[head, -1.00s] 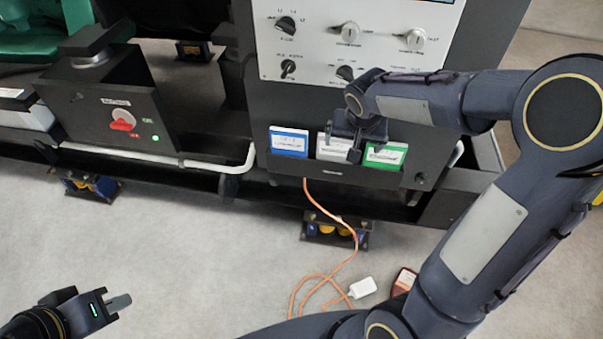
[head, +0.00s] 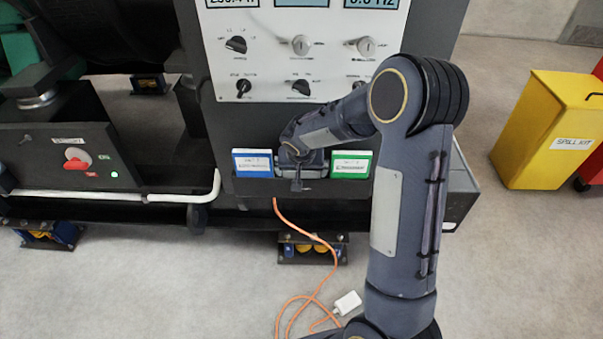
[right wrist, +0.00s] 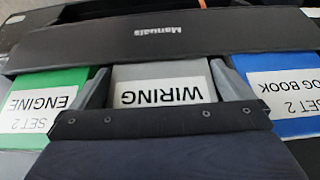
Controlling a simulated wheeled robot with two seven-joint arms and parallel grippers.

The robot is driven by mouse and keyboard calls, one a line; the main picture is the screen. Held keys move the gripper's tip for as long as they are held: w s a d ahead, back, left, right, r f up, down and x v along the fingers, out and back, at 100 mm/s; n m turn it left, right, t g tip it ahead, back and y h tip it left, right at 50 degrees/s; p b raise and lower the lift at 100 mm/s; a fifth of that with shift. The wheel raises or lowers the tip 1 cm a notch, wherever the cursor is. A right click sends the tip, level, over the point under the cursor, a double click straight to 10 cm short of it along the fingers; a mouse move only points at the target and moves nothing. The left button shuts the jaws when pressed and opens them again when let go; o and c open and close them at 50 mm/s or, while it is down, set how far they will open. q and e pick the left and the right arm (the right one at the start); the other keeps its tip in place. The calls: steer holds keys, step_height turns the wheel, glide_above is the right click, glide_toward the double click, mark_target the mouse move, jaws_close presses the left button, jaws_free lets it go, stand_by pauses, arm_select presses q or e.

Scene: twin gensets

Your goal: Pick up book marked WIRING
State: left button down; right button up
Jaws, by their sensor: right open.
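The grey-white book marked WIRING (right wrist: 163,92) stands in the middle of a black holder (right wrist: 160,42) labelled Manuals, its label upside down in the right wrist view. My right gripper (right wrist: 160,74) is open, with one finger on each side of the WIRING book. Whether the fingers touch it I cannot tell. In the head view my right gripper (head: 297,180) is at the holder's middle slot and hides the WIRING book there. My left gripper is out of view.
The green ENGINE book (right wrist: 45,95) and blue LOG BOOK (right wrist: 280,90) closely flank the fingers. The control panel (head: 300,60) is above. An orange cable (head: 320,245) lies on the floor. A yellow spill kit bin (head: 550,130) stands at right.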

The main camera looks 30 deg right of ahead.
steer(key=c, duration=0.7)
steer(key=shift+r, duration=0.15)
